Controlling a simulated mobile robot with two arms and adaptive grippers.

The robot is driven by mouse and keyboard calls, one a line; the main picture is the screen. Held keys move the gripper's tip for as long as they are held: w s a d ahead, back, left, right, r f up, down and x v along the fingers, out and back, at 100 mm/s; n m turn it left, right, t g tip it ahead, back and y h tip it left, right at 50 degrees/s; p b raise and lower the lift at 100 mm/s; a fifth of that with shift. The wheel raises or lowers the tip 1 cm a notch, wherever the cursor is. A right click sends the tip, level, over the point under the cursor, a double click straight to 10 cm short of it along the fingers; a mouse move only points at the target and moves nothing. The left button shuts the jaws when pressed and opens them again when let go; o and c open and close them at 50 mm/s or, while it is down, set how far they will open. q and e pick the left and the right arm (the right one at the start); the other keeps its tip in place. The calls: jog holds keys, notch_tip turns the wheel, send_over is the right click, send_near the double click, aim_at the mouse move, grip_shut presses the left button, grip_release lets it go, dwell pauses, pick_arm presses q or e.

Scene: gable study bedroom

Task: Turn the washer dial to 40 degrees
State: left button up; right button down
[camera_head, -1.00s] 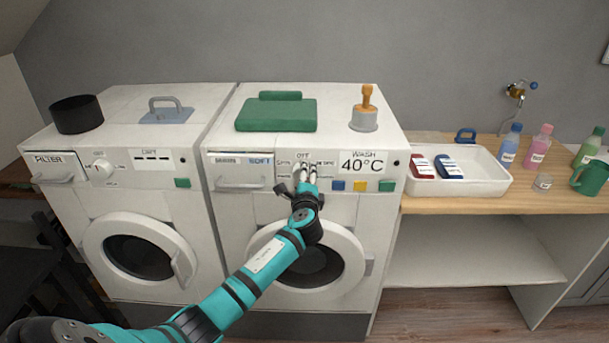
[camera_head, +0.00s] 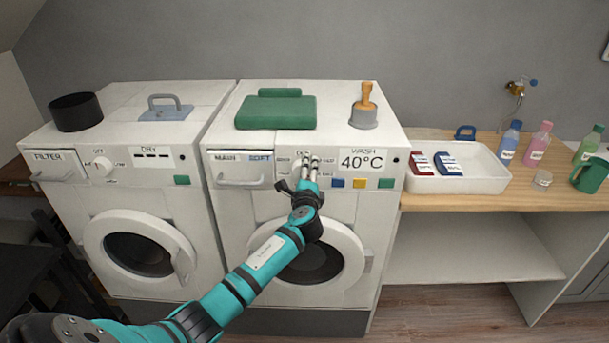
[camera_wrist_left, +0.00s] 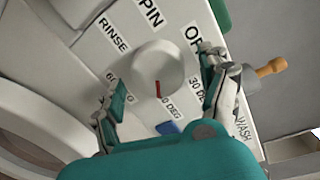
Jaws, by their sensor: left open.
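The washer (camera_head: 225,205) is the right-hand machine, with a sign reading WASH 40°C (camera_head: 362,160) on its front panel. In the left wrist view its round white dial (camera_wrist_left: 155,62) has a red mark pointing down in the picture, toward a partly covered label (camera_wrist_left: 172,108) ending in "0 DEG". Labels for SPIN, RINSE, 30 DEG and a partly hidden 60 ring it. My left gripper (camera_head: 311,161) is open at the dial, its fingers on either side with visible gaps; the head view mostly hides the dial behind it. My right gripper is not in view.
A similar dryer (camera_head: 80,200) stands at left. A white tray (camera_head: 490,182) and bottles stand on the wooden counter (camera_head: 440,203) at right.

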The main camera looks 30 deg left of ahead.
pick_arm(q)
jog(key=f+v, duration=0.1)
jog(key=v, duration=1.1)
jog(key=shift+r, duration=0.5)
jog(key=s+d+f+n+g+h, duration=0.15)
jog(key=s+f, duration=0.25)
jog(key=f, duration=0.8)
jog(key=s+d+f+g+h, duration=0.1)
jog(key=s+f+g+h, duration=0.2)
jog(key=f, duration=0.9)
jog(key=s+d+f+n+g+h, duration=0.15)
jog(key=s+f, duration=0.25)
jog(key=f, duration=0.8)
jog(key=s+d+f+n+g+h+b, duration=0.1)
jog(key=s+d+f+n+g, duration=0.1)
jog(key=s+f, duration=0.7)
jog(key=s+d+f+n+g+h, duration=0.1)
jog(key=s+d+f+n+g, duration=0.1)
jog(key=s+f, duration=0.7)
jog(key=s+d+f+n+g, duration=0.1)
jog(key=s+d+f+n, duration=0.1)
jog(key=s, duration=0.9)
jog(key=s+d+f+n+g+h, duration=0.1)
jog(key=s+d+f+n+g, duration=0.1)
jog(key=s, duration=0.9)
jog(key=shift+s+f+n+h, duration=0.3)
jog(key=shift+f+n, duration=0.3)
jog(key=shift+f, duration=0.25)
